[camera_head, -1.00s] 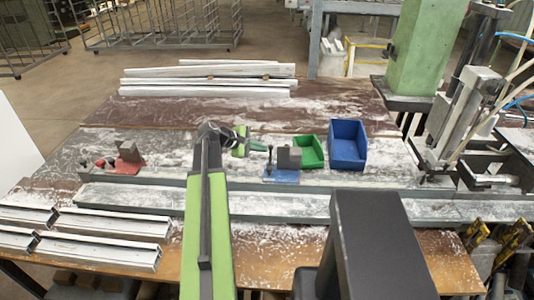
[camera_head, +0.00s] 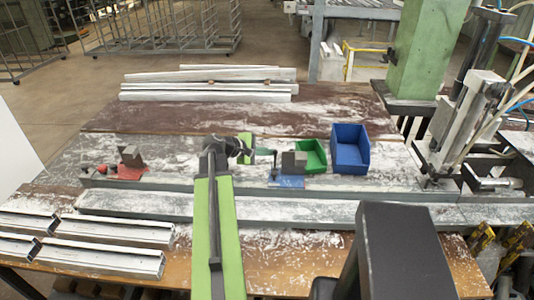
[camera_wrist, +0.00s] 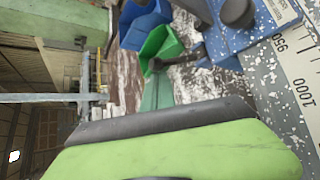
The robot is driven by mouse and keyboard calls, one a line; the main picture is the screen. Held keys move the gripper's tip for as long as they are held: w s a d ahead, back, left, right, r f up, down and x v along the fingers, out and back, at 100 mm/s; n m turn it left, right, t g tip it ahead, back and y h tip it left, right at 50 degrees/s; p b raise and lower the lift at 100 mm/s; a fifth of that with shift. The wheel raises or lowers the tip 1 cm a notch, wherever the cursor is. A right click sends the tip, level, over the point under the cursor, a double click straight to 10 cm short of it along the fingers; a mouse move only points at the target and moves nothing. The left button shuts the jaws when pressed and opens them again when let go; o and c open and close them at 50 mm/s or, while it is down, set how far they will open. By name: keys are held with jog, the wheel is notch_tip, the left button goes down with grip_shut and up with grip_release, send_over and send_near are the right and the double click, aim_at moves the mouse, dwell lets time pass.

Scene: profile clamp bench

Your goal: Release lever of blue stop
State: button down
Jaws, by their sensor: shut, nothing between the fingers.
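The blue stop (camera_head: 288,182) sits on the rail right of the bench's middle, with a grey block on top. Its upright lever (camera_head: 275,166) is at its left side. In the wrist view the blue stop (camera_wrist: 232,40) fills the top right, and the lever (camera_wrist: 182,60) sticks out leftward with a dark round end. My gripper (camera_head: 264,152) is shut and empty, its tip close to the lever's top. In the wrist view the narrow green tip (camera_wrist: 157,88) is just below the lever's end. I cannot tell whether they touch.
A green bin (camera_head: 312,157) and a blue bin (camera_head: 350,149) stand right behind the stop. A red stop (camera_head: 128,171) is on the rail at the left. Aluminium profiles (camera_head: 105,260) lie front left, others (camera_head: 210,85) at the back. A clamp machine (camera_head: 465,125) stands at the right.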

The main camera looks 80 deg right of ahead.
jog(key=w+a+r+p, duration=0.2)
jog(key=w+a, duration=0.2)
jog(key=w, duration=0.4)
jog(key=shift+w+r, duration=0.2)
dwell(0.5)
